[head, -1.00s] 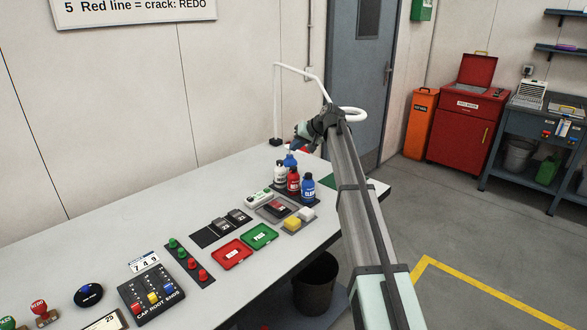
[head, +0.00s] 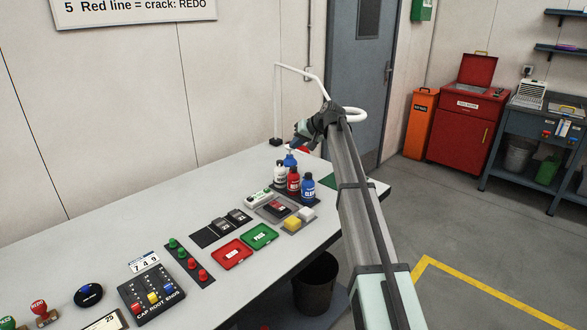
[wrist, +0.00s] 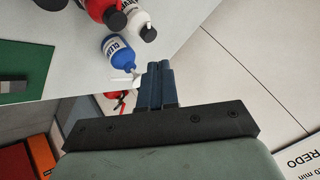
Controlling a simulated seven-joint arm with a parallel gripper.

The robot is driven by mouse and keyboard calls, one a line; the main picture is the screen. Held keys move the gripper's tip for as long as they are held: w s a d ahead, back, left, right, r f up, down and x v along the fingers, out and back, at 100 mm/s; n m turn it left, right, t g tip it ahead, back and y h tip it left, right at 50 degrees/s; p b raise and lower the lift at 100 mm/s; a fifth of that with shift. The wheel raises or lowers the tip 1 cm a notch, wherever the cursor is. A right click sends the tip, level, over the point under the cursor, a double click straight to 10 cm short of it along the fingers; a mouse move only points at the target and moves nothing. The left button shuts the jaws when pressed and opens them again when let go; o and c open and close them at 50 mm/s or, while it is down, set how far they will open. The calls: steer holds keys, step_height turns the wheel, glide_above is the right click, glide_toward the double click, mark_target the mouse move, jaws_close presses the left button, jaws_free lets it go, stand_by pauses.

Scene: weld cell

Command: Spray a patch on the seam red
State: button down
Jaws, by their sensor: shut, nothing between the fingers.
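A red bottle (head: 293,182) stands in the bottle group at the far part of the bench, between a white bottle (head: 280,174) and a blue bottle (head: 309,188). In the wrist view a blue bottle labelled CLEAN (wrist: 119,52) is closest to my fingers, with the white bottle (wrist: 139,20) and red bottle (wrist: 103,10) beyond. My gripper (head: 296,142) is above and just behind the bottles. Its fingers (wrist: 158,68) are shut and empty. I cannot make out the seam or any patch on it.
A white ring lamp (head: 350,115) on a bent arm stands behind my gripper. Red and green trays (head: 232,254), switches and a slider box (head: 150,290) fill the near bench. A dark bin (head: 315,285) stands below the bench edge.

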mark_target(296, 168)
step_height(296, 168, up, 3)
steer(key=shift+r, duration=0.1)
steer(key=shift+f, duration=0.2)
steer(key=shift+f, duration=4.25)
steer(key=shift+f, duration=0.15)
steer(key=shift+f, duration=0.3)
steer(key=shift+f, duration=0.45)
steer(key=shift+r, duration=0.9)
